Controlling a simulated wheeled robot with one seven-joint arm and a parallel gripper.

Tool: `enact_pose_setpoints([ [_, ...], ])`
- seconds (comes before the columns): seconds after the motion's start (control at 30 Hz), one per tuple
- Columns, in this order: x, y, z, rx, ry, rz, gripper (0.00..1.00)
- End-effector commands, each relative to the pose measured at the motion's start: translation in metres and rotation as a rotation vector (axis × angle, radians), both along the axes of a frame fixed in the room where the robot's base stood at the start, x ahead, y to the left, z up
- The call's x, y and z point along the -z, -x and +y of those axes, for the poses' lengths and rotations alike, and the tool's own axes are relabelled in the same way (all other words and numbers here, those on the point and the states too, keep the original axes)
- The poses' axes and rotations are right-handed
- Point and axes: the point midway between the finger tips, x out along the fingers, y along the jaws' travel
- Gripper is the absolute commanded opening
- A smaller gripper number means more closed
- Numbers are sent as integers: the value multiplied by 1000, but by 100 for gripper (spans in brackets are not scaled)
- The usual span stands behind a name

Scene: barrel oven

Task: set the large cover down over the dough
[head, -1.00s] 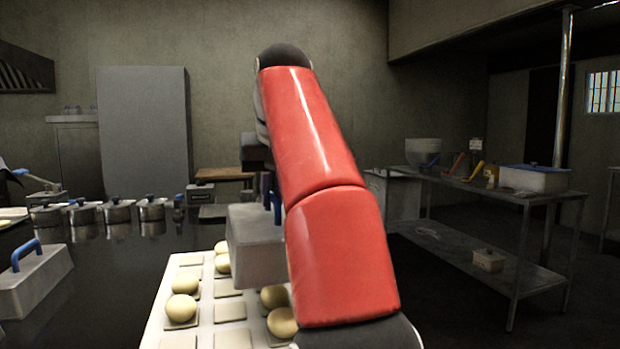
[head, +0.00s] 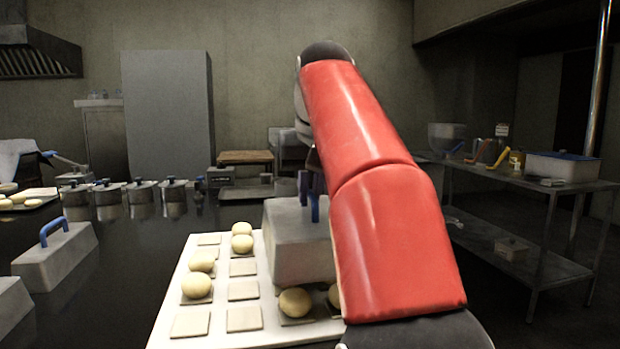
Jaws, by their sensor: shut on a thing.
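A grey box-shaped cover (head: 298,248) with a blue handle hangs from my gripper (head: 312,190), which is shut on that handle. My red arm hides the cover's right side. The cover is over the far right part of a pale tray (head: 168,318); I cannot tell whether it touches the tray. Round dough balls lie on square tiles on the tray. Some show left of the cover (head: 201,261), and one (head: 295,302) lies just in front of it. Another is partly behind my arm. Any dough under the cover is hidden.
Another grey cover with a blue handle (head: 58,262) stands on the dark counter (head: 110,310) at left, with part of a third grey block (head: 10,304) nearer. Several lidded pots (head: 140,190) line the counter's back. A metal shelf (head: 520,184) stands at right.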

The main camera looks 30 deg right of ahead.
Motion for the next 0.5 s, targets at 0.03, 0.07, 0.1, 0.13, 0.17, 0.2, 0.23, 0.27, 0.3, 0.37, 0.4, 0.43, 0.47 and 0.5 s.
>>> enact_pose_setpoints([
  [0.03, 5, 0, 0, 0, 0, 0, 0],
  [0.07, 7, 1, 0, 0, 0, 0, 0],
  [0.1, 9, 1, 0, 0, 1, -2, 0],
  [0.13, 12, 1, 0, 0, 0, -1, 0],
  [0.17, 14, 1, 0, 0, 0, 0, 0],
  [0.2, 17, 1, 0, 1, 0, 0, 0],
  [0.23, 20, 0, 0, 0, 0, -1, 0],
  [0.27, 23, 0, 0, 0, 0, -1, 0],
  [0.3, 26, 0, 0, 0, 0, -1, 0],
  [0.37, 30, 0, 0, 0, 0, -1, 0],
  [0.4, 33, 0, 0, 0, 0, -1, 0],
  [0.43, 35, 0, 0, 0, 0, -1, 0],
  [0.47, 37, 0, 0, 0, 1, -2, 0],
  [0.5, 39, 0, 0, 0, 1, -2, 0],
])
